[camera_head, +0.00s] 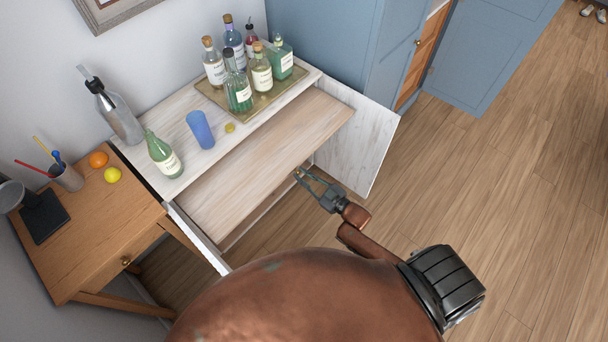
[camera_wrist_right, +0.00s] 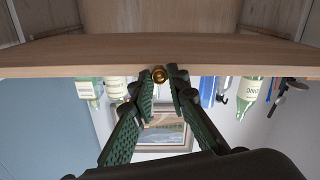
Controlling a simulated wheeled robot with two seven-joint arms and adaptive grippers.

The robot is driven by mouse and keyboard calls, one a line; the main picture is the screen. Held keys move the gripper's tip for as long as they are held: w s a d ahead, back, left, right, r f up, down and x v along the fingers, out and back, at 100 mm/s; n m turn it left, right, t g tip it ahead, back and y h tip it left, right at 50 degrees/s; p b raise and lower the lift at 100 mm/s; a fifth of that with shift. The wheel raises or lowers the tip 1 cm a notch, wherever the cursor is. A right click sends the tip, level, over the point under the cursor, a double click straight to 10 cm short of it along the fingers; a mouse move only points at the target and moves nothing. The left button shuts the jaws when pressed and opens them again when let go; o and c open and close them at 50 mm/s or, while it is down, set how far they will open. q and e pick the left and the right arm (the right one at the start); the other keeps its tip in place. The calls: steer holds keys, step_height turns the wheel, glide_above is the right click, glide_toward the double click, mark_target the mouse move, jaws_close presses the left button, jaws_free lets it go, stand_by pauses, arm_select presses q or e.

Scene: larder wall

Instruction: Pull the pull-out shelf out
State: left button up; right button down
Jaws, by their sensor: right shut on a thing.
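The pull-out shelf (camera_head: 265,150) is a pale wooden board that stands out of the white cabinet (camera_head: 167,187), below its top. Its front edge also spans the right wrist view (camera_wrist_right: 90,56). A small round brass knob (camera_wrist_right: 159,75) sits on that front edge. My right gripper (camera_head: 299,174) is at the shelf's front edge, right of its middle. In the right wrist view its two green fingers (camera_wrist_right: 161,80) are shut on the knob, one on each side. My left gripper is not in view.
White cabinet doors stand open on the right (camera_head: 357,140) and left (camera_head: 198,238). A wooden side table (camera_head: 90,235) is at left.

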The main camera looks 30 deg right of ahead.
steer(key=c, duration=1.8)
jaws_free()
steer(key=shift+c, duration=0.2)
steer(key=v, duration=1.2)
steer(key=s+d+f+m+g+h, duration=0.1)
steer(key=s+d+f+g+h, duration=0.3)
steer(key=f, duration=0.7)
steer(key=s+d+f+m+g, duration=0.15)
steer(key=s+f, duration=0.35)
steer(key=f, duration=0.5)
steer(key=s+d+f+m+g+h, duration=0.2)
steer(key=s+f, duration=0.3)
steer(key=f, duration=0.6)
steer(key=s+a+f+g, duration=0.2)
steer(key=s+f, duration=0.3)
steer(key=s, duration=0.4)
steer(key=s+a+f+m+g, duration=0.1)
steer(key=s+f+g, duration=0.2)
steer(key=s, duration=0.6)
steer(key=s+a+f+g, duration=0.2)
steer(key=s+f+g, duration=0.1)
steer(key=s+f, duration=0.4)
steer(key=shift+s+a+h, duration=0.3)
steer(key=shift+s+a, duration=0.1)
steer(key=shift+s, duration=0.65)
